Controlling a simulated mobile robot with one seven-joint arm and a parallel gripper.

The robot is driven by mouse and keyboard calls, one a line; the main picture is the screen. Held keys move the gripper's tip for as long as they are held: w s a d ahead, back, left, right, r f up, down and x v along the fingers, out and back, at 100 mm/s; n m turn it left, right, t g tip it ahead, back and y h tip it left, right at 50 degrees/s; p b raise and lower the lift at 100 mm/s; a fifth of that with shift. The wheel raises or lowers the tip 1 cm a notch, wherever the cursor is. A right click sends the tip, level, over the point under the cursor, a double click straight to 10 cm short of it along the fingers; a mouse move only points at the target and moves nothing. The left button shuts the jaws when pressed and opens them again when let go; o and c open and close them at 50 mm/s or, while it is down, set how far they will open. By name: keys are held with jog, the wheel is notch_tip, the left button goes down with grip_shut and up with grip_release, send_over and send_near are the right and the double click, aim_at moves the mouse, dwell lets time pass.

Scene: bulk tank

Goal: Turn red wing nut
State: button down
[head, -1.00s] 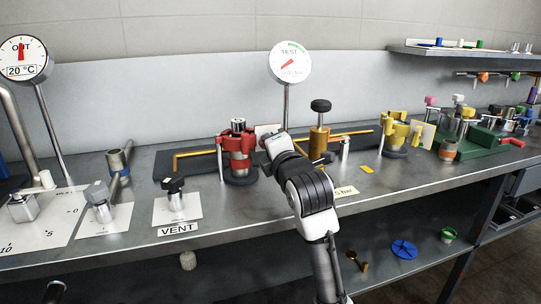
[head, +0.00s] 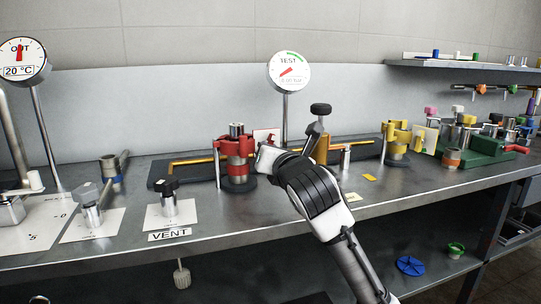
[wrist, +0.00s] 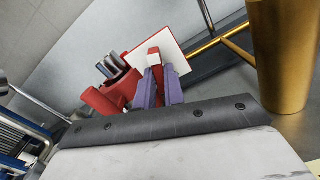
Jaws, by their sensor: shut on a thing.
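The red clamp (head: 237,150) stands upright on a dark round base on the bench in the head view. In the wrist view its red body (wrist: 112,95) and metal top show left of the fingers. My gripper (wrist: 160,82) is shut on a small red part, the red wing nut (wrist: 154,57), whose tip shows between the purple fingers. A pale card with a red edge (wrist: 172,50) is just behind it. In the head view my gripper (head: 262,158) is at the clamp's right side; its fingertips and the wing nut are largely hidden there.
The TEST gauge (head: 289,72) stands behind. A yellow clamp (head: 397,142) is farther right. The VENT valve (head: 170,200) is left at the front. The bench front between them is clear.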

jog(key=shift+n, duration=1.1)
jog(key=c, duration=1.8)
grip_release()
jog(key=shift+o, duration=0.2)
jog(key=shift+d, duration=0.1)
jog(key=v, duration=1.3)
jog(key=shift+s, duration=0.35)
jog(key=shift+d, duration=0.1)
